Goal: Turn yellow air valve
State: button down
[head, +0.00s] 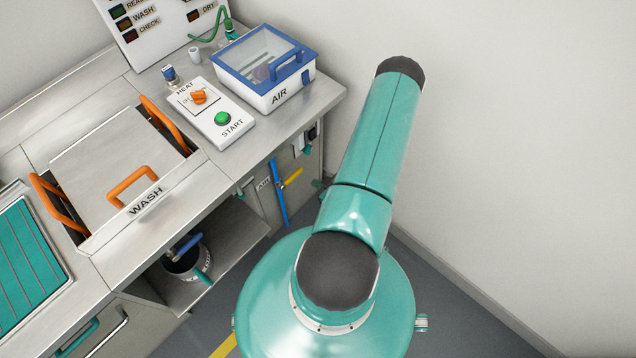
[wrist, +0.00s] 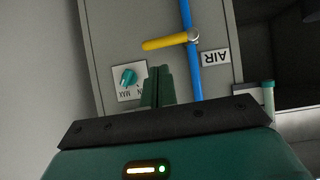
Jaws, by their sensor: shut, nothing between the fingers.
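The yellow air valve (wrist: 168,42) shows in the wrist view as a lever extending left from a round pivot on a vertical blue pipe (wrist: 196,75). The lever lies roughly across the pipe. In the head view the yellow valve (head: 292,178) is on the cabinet's side, under the counter's right end. An AIR label (wrist: 216,57), upside down in the wrist view, is beside the pipe. My gripper (wrist: 158,72) is shut and empty, with its fingertips below the lever in the wrist picture and apart from it. The gripper is hidden in the head view.
A teal knob (wrist: 129,78) marked MAX is on the panel left of my fingers in the wrist view. The counter edge (head: 330,98) overhangs the valve panel. The AIR box (head: 262,68) and START panel (head: 215,115) stand above. Bare wall is at the right.

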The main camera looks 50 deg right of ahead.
aim_at(296, 175)
jog(key=x, duration=1)
jog(key=shift+w+f, duration=0.15)
